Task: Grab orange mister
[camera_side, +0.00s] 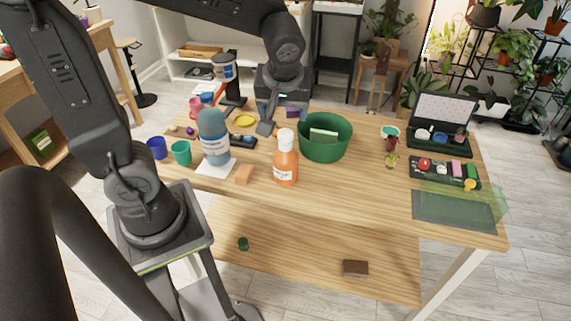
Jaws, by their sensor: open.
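An orange bottle with a white top (286,165), which looks like the orange mister, stands upright on the wooden table near its front middle. My gripper (280,120) is open and points down behind the bottle in this view, close to its upper left. I see no contact between them. The gap between the fingers looks empty, though the bottle's neighbours partly crowd the view there.
A green tub (326,149) stands right of the bottle. A dark mat (453,211) and an open case (440,148) lie at the right. The front middle-right tabletop is clear.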

